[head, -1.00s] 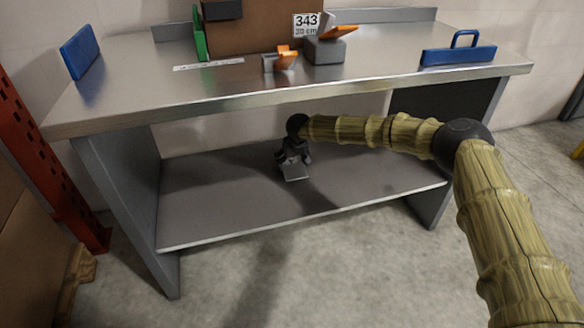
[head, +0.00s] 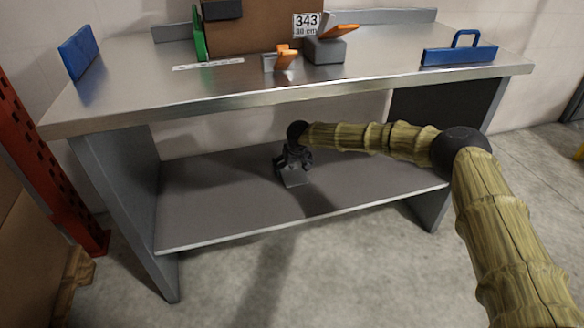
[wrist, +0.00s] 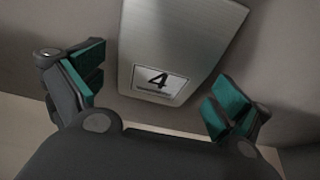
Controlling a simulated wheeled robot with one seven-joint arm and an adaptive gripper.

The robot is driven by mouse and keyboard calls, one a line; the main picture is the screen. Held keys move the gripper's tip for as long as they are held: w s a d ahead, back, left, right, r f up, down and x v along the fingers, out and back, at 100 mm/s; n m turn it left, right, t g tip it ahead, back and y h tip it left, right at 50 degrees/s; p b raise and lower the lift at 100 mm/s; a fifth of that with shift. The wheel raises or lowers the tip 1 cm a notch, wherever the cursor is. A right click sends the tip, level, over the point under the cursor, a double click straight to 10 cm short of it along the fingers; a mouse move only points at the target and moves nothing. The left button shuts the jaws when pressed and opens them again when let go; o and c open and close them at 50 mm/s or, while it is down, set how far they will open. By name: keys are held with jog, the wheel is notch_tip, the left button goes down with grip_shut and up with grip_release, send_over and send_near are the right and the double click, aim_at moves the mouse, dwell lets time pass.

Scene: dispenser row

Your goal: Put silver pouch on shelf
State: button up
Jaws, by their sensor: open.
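The silver pouch (wrist: 182,40) has a white label with the number 4 and fills the upper middle of the wrist view. In the head view the pouch (head: 295,179) is a small grey shape on the lower shelf (head: 220,205) of the metal bench. My gripper (head: 293,160) is right at the pouch's back end, under the bench top. In the wrist view its green-padded fingers (wrist: 155,85) are spread on either side of the label end, with gaps to the pouch.
The bench top (head: 380,75) overhangs the lower shelf. It bears a cardboard box (head: 250,30), orange-and-grey dispensers (head: 325,48) and a blue-handled piece (head: 460,54). Side panels (head: 120,200) close the shelf's ends. The shelf is bare to the left and right of the pouch.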

aim_at(294, 175)
jog(key=shift+r, duration=0.1)
jog(key=shift+d+r, duration=0.1)
jog(key=shift+r, duration=0.25)
jog(key=shift+p+v, duration=1.6)
jog(key=shift+v, duration=1.8)
jog(key=shift+s, duration=0.2)
